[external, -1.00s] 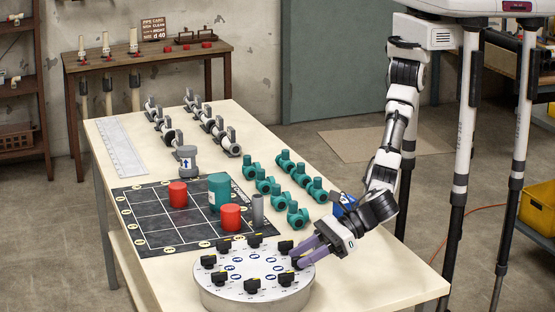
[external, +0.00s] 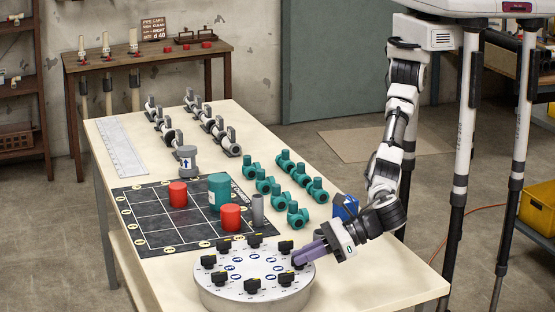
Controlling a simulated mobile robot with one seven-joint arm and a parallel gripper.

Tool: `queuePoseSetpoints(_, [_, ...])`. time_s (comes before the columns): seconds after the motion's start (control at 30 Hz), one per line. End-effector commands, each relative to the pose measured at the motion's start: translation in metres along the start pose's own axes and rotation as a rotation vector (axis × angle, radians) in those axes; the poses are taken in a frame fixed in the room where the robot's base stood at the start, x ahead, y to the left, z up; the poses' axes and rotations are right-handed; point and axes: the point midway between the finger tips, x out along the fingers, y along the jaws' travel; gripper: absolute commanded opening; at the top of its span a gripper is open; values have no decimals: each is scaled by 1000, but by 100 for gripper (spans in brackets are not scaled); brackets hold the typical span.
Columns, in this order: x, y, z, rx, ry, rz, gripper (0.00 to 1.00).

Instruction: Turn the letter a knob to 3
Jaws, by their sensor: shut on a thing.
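A round silver dial plate (external: 253,299) stands at the near end of the table. Several black knobs are set in a ring on its top, among them one at the back (external: 255,241) and one at the front (external: 252,286). Letters by the knobs are too small to read. My gripper (external: 300,258) reaches in from the right with its purple fingers shut on a black knob (external: 297,262) at the plate's right side. The fingers partly hide this knob, so its pointer setting cannot be read.
A dark grid mat (external: 148,222) with red cylinders (external: 178,194) and a teal cylinder (external: 218,190) lies behind the plate. Teal fittings (external: 297,215) and a blue box (external: 345,207) stand near my arm. The table's front right is clear.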

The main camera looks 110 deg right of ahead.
Motion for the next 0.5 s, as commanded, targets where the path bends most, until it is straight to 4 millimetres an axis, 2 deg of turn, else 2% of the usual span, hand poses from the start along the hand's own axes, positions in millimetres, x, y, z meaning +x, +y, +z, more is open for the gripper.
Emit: queuePoseSetpoints(0.5, [2, 4, -3, 102, 0, -249, 0])
